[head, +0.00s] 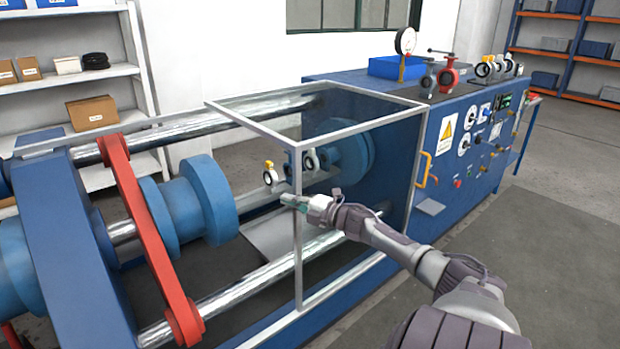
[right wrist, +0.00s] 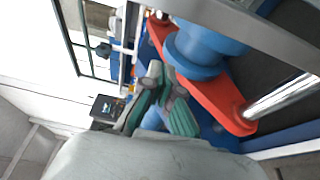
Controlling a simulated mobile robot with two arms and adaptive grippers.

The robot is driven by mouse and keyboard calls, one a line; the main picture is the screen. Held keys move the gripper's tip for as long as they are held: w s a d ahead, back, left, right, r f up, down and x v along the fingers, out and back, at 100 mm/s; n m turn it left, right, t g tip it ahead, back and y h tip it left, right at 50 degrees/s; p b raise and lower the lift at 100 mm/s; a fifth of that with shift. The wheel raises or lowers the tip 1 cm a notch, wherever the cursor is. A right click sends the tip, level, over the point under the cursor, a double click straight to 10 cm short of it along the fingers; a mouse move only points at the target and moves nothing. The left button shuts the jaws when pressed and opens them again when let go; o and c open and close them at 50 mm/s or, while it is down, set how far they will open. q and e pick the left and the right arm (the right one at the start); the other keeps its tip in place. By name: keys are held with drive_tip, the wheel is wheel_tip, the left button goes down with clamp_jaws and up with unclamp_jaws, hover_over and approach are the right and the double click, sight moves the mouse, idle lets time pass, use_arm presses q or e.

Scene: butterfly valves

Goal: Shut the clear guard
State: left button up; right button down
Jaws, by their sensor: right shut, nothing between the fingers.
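The clear guard (head: 299,245) is a see-through box with a light grey frame, standing over the right part of the blue test bench. Its left edge post is upright. The bench left of that post, with the blue flanges and red crossbar, is uncovered. A yellow handle (head: 424,169) is by the guard's right end. My right gripper (head: 290,200) is shut and empty, its tips just left of the post at mid height. I cannot tell whether it touches the post. The right gripper's fingers (right wrist: 162,92) also show in the right wrist view. My left gripper is not in view.
A red crossbar (head: 150,235) and a blue flange (head: 207,200) stand left of the guard. Small valves (head: 311,160) show behind the clear panel. A gauge (head: 405,42) and a blue bin (head: 397,67) sit on the cabinet. Grey floor at right is free.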

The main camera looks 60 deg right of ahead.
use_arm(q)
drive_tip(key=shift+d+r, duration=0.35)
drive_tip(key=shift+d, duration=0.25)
use_arm(e)
drive_tip(key=s+d, duration=0.1)
drive_tip(key=s, duration=0.7)
drive_tip(key=shift+s+f, duration=0.25)
drive_tip(key=shift+f, duration=0.1)
